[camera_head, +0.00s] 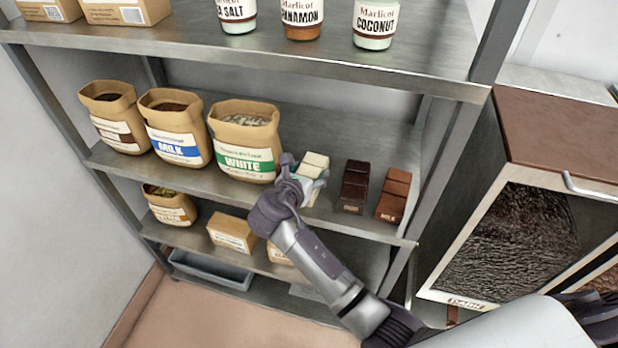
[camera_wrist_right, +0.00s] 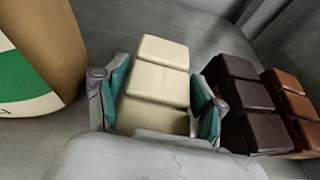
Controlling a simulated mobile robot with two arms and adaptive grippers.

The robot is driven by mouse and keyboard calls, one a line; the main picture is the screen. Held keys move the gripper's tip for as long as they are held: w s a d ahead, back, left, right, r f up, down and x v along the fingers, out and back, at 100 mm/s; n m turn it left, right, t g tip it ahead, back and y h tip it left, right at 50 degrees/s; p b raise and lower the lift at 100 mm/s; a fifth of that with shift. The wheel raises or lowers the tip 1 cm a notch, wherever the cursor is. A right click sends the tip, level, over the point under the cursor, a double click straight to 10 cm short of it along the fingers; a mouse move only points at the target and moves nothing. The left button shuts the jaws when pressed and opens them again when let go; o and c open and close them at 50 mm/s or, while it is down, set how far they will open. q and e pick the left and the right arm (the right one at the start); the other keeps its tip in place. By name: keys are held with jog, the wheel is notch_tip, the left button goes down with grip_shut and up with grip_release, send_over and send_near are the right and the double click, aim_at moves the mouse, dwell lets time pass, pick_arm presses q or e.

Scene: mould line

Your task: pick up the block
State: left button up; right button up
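The white block (camera_head: 313,165) is a cream-coloured bar of stacked segments on the middle shelf, between the bag marked WHITE and a dark block. My right gripper (camera_head: 302,182) reaches it from the front. In the right wrist view, the block (camera_wrist_right: 160,75) lies between the two teal-padded fingers of my right gripper (camera_wrist_right: 162,100). One finger is on each side, very close to it, with what looks like a thin gap at the right pad. The fingers look open around the block, which rests on the shelf. My left gripper is not in view.
A dark block (camera_head: 354,187) and a brown block (camera_head: 394,195) stand close on the right. The WHITE bag (camera_head: 245,140) is close on the left. The upper shelf (camera_head: 330,62) hangs above with jars. A shelf post (camera_head: 448,150) and brown-topped cabinet (camera_head: 555,130) are farther right.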

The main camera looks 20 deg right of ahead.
jog(key=shift+f, duration=0.1)
jog(key=c, duration=1)
jog(key=shift+c, duration=0.2)
jog(key=shift+r, duration=0.2)
